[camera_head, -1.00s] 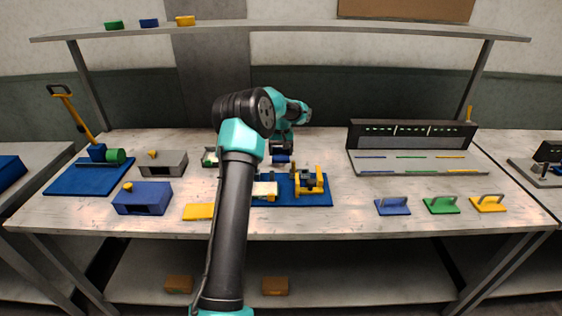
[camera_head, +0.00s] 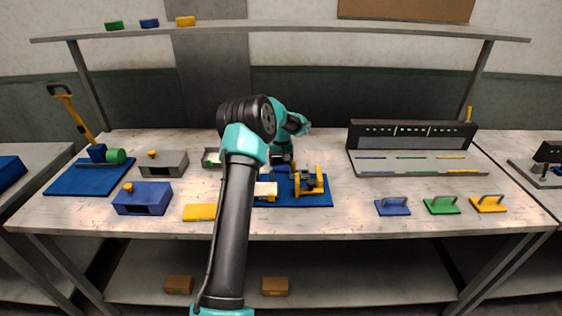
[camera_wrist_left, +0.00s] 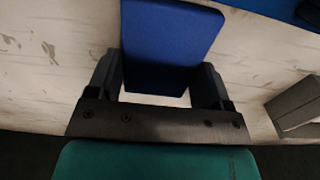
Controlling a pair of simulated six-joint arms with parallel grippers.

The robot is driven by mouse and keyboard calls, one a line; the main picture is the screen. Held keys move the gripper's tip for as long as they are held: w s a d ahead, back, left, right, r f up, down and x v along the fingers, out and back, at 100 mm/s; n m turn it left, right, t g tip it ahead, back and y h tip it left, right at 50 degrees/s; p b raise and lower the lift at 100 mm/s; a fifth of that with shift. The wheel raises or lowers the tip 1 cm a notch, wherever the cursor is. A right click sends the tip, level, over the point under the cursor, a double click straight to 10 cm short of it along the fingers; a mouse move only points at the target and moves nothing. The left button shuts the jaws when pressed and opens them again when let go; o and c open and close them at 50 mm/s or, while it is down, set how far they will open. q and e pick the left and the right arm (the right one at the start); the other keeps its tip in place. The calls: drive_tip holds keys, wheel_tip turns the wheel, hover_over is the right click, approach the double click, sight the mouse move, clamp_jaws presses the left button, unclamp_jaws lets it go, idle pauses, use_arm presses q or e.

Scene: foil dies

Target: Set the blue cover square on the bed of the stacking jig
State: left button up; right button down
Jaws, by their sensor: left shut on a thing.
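My left gripper (camera_head: 282,163) is over the middle of the workbench, behind a blue base (camera_head: 320,201) that carries a yellow fixture (camera_head: 309,181). In the left wrist view its two fingers are shut on a flat blue block, the blue cover (camera_wrist_left: 170,38), which extends beyond the fingertips. In the head view the cover is hard to make out against the blue base. I cannot tell whether it touches anything below. I cannot tell for sure which fixture is the stacking jig; my left arm hides part of the central one. My right gripper is not in view.
Left stand a blue box (camera_head: 143,198), a grey box (camera_head: 163,164) and a blue plate with a yellow lever (camera_head: 77,120). A yellow slab (camera_head: 200,212) lies in front.

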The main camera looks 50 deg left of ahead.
sight(281, 162)
use_arm(q)
drive_tip(key=shift+f, duration=0.15)
drive_tip(key=o, duration=0.9)
wheel_tip(281, 162, up, 12)
drive_tip(key=shift+r, duration=0.15)
drive_tip(key=shift+o, duration=0.2)
